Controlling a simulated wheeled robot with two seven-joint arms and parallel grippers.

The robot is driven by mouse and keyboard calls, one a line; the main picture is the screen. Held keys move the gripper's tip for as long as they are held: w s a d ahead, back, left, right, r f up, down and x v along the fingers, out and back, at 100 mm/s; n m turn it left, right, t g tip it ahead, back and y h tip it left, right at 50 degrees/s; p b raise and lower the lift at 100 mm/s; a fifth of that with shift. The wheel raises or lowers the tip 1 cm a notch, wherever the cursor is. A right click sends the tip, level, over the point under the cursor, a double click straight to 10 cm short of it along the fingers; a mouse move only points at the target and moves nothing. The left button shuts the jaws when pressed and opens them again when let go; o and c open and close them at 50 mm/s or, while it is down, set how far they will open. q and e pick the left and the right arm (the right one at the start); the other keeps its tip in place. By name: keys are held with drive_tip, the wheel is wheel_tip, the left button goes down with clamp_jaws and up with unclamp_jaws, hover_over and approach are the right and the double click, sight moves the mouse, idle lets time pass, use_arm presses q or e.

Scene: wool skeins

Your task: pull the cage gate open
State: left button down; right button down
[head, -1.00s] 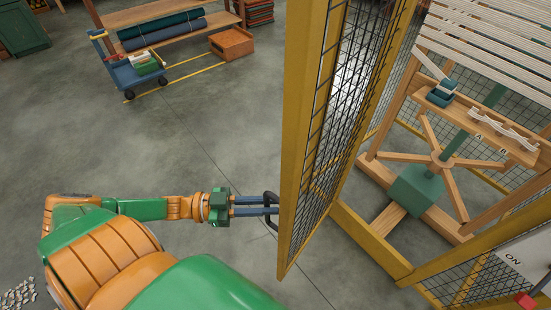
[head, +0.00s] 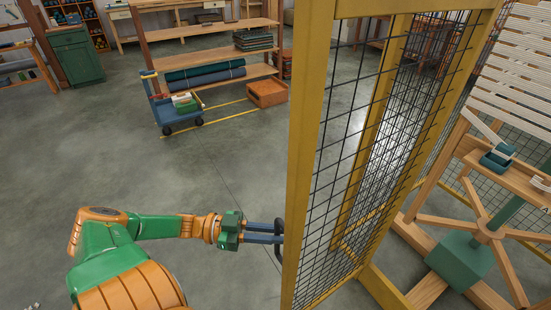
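The cage gate (head: 300,150) is a yellow frame with black wire mesh, standing swung out from the cage in the middle of the head view. Its black handle (head: 279,240) is on the left edge of the gate. My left gripper (head: 266,233) reaches in from the left, with its two blue-grey fingers at the handle. The fingers look closed around the handle, though the far side of the grip is partly hidden. My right gripper is out of view.
Inside the cage stands a wooden winding frame (head: 482,232) with a green block. A blue trolley (head: 178,115) and an orange crate (head: 267,93) stand by a wooden shelf behind. The grey floor left of the gate is clear.

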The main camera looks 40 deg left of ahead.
use_arm(q)
drive_tip(key=c, duration=1)
unclamp_jaws()
drive_tip(key=shift+w, duration=0.1)
drive_tip(key=shift+o, duration=0.8)
drive_tip(key=shift+w+d, duration=0.1)
drive_tip(key=b+v, duration=0.1)
drive_tip(key=v, duration=0.6)
